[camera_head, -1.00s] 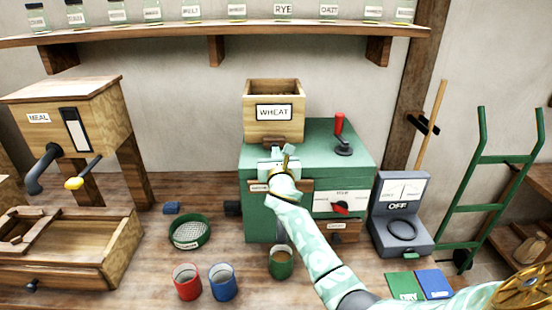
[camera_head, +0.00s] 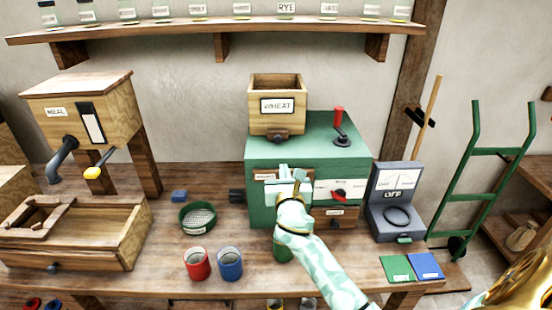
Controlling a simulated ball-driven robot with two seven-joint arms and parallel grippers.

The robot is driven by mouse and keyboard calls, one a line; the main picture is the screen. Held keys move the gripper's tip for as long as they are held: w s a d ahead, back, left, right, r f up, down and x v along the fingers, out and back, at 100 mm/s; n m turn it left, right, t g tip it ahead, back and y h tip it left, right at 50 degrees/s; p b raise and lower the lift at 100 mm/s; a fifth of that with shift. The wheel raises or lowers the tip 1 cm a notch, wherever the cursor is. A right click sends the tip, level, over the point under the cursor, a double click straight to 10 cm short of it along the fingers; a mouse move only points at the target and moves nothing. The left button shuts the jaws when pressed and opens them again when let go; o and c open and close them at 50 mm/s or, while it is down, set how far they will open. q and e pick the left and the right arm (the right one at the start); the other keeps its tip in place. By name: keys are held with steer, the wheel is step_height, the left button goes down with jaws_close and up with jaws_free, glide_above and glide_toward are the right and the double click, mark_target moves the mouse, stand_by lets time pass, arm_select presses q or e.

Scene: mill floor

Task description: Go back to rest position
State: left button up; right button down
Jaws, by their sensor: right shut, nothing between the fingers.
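My right gripper (camera_head: 290,180) is shut and empty, in front of the green mill's front face. I cannot tell whether it touches the mill. The green mill (camera_head: 335,150) stands on the bench with a wooden WHEAT hopper (camera_head: 277,118) on top. My right arm reaches in from the lower right and hides part of the mill front and most of a green cup (camera_head: 283,254) below it. My left gripper is not in view.
A red cup (camera_head: 197,264), a blue cup (camera_head: 230,264) and a green sieve (camera_head: 197,217) stand on the bench left of my arm. A grey meter (camera_head: 392,195) reading OFF and green and blue cards (camera_head: 397,268) lie to the right. A MEAL bin (camera_head: 95,105) stands at the left.

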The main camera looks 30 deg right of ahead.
steer(key=s+a+f+m+g+y, duration=0.1)
steer(key=s+a+f+m+g, duration=0.2)
steer(key=s+m, duration=0.6)
steer(key=s+a+f+m+g+y, duration=0.2)
steer(key=s+f+m+g, duration=0.3)
steer(key=s, duration=0.6)
steer(key=s+a+f+m+g+y, duration=0.1)
steer(key=s+a+f+m, duration=0.15)
steer(key=s+m, duration=0.7)
steer(key=s+a+f+g+y+b, duration=0.1)
steer(key=s+a+f+g, duration=0.1)
steer(key=f, duration=1.1)
steer(key=s+a+f+g+y+b, duration=0.1)
steer(key=s+a+f+y, duration=0.1)
steer(key=f, duration=1.2)
steer(key=s+f+m+g+y+b, duration=0.1)
steer(key=s+f+m+g, duration=0.2)
steer(key=s+f, duration=1.5)
steer(key=shift+s+f+y+b, duration=0.25)
steer(key=shift+s+y+b, duration=0.05)
steer(key=shift+s, duration=0.8)
steer(key=shift+a, duration=0.1)
